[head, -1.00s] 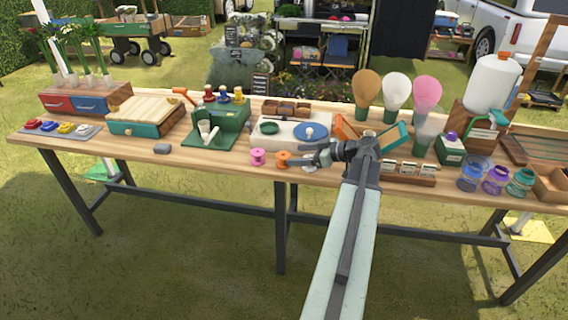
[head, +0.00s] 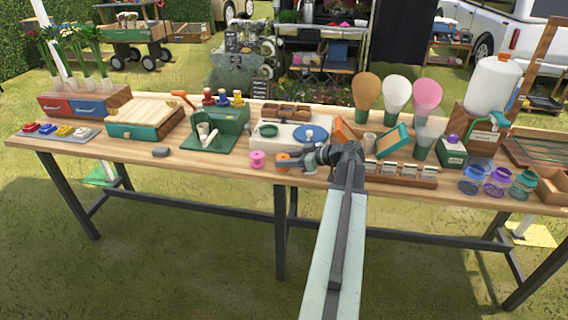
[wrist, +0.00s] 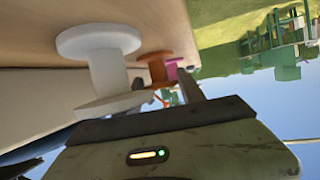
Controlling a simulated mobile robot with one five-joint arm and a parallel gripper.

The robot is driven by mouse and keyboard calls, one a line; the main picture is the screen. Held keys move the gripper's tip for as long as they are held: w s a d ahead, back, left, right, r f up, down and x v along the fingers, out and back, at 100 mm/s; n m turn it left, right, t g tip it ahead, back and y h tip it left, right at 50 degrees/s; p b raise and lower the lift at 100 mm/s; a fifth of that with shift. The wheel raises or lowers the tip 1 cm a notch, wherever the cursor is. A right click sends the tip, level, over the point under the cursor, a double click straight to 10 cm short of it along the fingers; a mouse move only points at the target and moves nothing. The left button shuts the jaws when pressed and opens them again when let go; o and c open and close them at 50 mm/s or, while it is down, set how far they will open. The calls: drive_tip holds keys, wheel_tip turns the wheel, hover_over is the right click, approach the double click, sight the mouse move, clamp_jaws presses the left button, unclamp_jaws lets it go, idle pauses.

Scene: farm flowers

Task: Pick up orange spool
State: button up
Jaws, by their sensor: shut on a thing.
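The orange spool (head: 283,155) stands near the front edge of the wooden table, just right of the pink spool (head: 257,159). My gripper (head: 284,164) reaches it from the right and is shut on it, low over the tabletop. In the wrist view the orange spool (wrist: 153,66) shows beyond a large white spool (wrist: 100,68), with the pink spool (wrist: 172,68) behind. One grey finger shows right of the orange spool; the white spool hides much of the other side, so the contact is partly hidden.
A white board with a blue disc (head: 310,134) lies behind. A green press (head: 205,142) stands to the left, and a card rack (head: 402,174) to the right. The front table edge is close.

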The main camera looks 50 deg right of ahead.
sight(287, 158)
drive_tip(key=shift+r, duration=0.15)
wheel_tip(287, 158, up, 10)
drive_tip(key=p, duration=1)
